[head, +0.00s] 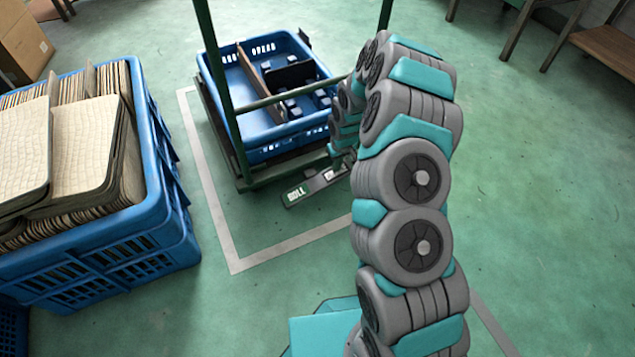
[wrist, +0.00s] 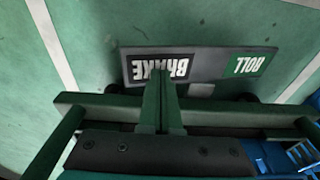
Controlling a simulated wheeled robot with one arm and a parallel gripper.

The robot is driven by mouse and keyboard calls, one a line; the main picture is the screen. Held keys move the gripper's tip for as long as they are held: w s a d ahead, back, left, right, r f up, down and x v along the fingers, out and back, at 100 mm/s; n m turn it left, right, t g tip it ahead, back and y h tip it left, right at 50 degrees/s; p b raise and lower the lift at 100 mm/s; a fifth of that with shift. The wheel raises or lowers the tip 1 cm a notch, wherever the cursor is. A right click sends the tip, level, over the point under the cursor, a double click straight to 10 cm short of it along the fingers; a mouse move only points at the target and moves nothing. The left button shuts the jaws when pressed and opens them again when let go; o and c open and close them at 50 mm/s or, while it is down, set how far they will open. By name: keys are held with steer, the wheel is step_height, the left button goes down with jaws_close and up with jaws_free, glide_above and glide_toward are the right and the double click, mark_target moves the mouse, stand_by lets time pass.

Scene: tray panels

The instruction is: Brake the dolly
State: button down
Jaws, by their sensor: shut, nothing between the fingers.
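The dolly has a dark green frame (head: 222,110) with upright posts and carries a blue crate (head: 270,152). Its pedal plate (head: 325,180) sticks out low at the near side, with a green ROLL label (head: 297,195) at the left end. In the wrist view the grey pedal plate (wrist: 208,66) shows a black BRAKE label (wrist: 160,69) and a green ROLL label (wrist: 249,65), upside down. My gripper (wrist: 161,84) is shut and empty, its tips overlapping the lower edge of the BRAKE label. I cannot tell whether they touch it. In the head view my arm hides the BRAKE end.
A large blue crate (head: 150,235) full of tan panels stands at the left. A pale line (head: 215,190) marks the floor around the dolly. Brown benches (head: 605,45) stand at the upper right. The green floor right of my arm is clear.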

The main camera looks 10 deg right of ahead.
steer(key=shift+f+b, duration=0.35)
steer(key=shift+f, duration=1.1)
stand_by(0.6)
steer(key=shift+r+p, duration=0.75)
steer(key=shift+r, duration=2.8)
